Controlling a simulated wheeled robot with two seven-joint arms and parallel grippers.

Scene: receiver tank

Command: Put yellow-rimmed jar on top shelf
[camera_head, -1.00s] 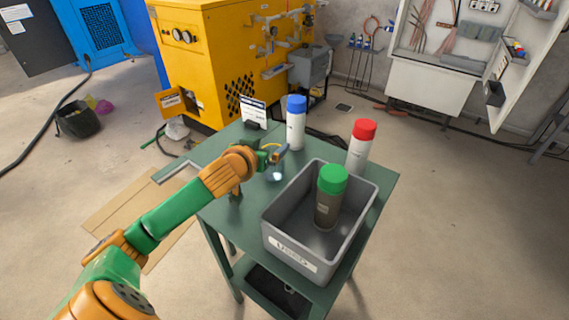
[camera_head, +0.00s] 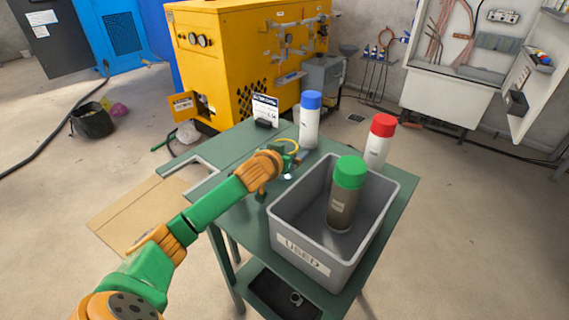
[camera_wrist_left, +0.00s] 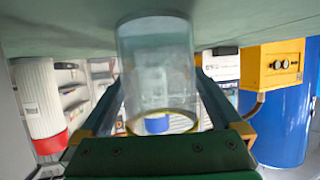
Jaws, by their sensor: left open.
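The clear yellow-rimmed jar (camera_wrist_left: 157,70) stands on the green table (camera_head: 222,150). In the left wrist view, where the tabletop is at the top, the jar lies between the two fingers of my left gripper (camera_wrist_left: 158,88), with its yellow rim low in the picture. The fingers are open on either side of the jar, and I see no clear contact. In the head view the jar's yellow rim (camera_head: 292,146) shows just behind my left gripper (camera_head: 294,158), which partly hides the jar. My right gripper is not in view. No shelf is clearly marked as the top shelf.
A grey "USED" bin (camera_head: 283,212) holding a green-capped bottle (camera_head: 346,190) stands right of the jar. A blue-capped bottle (camera_head: 310,122) and a red-capped bottle (camera_head: 379,142) stand behind. A sign (camera_head: 265,109) is at the back. A lower shelf (camera_head: 318,308) is under the tabletop.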

